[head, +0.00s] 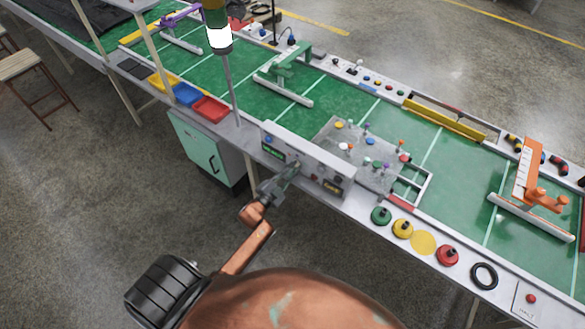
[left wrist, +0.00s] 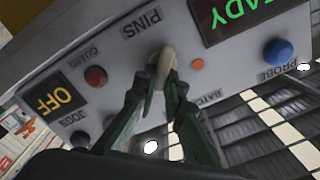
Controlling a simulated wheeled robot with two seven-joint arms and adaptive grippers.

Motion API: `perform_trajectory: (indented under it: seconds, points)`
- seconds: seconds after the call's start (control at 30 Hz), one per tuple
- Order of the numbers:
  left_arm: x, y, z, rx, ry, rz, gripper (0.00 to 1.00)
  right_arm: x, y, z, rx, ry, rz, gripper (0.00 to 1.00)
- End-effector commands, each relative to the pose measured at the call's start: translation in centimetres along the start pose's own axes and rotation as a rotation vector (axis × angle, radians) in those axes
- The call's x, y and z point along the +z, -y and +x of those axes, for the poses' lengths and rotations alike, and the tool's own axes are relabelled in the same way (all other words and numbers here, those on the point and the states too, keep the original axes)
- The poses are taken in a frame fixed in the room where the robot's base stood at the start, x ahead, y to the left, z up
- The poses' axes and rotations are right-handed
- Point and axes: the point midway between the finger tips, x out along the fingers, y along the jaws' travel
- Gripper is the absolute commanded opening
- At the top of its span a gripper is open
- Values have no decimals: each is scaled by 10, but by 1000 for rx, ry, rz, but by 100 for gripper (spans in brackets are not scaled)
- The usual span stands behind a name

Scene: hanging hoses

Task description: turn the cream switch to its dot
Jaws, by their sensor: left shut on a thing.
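The grey control box (head: 305,160) stands at the table's near edge. My left gripper (head: 285,176) reaches its front face from below. In the left wrist view, the green fingers of the left gripper (left wrist: 160,88) are closed on the cream switch (left wrist: 165,58), beneath the word PINS. The switch's upper end shows between and above the fingertips; its lower part is hidden. A small orange-red round spot (left wrist: 197,64) lies to its right; I cannot tell whether it is the switch's dot. My right gripper is not in view.
On the box face, a red button (left wrist: 95,76), a dark button (left wrist: 80,138), a blue button (left wrist: 277,52), an OFF display (left wrist: 55,97) and a READY display (left wrist: 235,15) surround the switch. A lamp pole (head: 230,90) rises left of the box.

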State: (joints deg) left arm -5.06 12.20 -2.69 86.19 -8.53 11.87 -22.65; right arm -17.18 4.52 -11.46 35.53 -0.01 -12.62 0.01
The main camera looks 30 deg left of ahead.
Motion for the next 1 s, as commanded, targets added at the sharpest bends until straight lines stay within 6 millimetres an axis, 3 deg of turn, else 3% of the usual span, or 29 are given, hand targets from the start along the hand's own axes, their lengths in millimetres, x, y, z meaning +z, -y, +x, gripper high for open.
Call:
perform_trajectory:
  seconds: [0.4,1.0]
  points:
    - [1,-5,0,1,0,250,0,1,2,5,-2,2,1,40]
    - [1,-5,0,1,0,315,0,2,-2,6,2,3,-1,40]
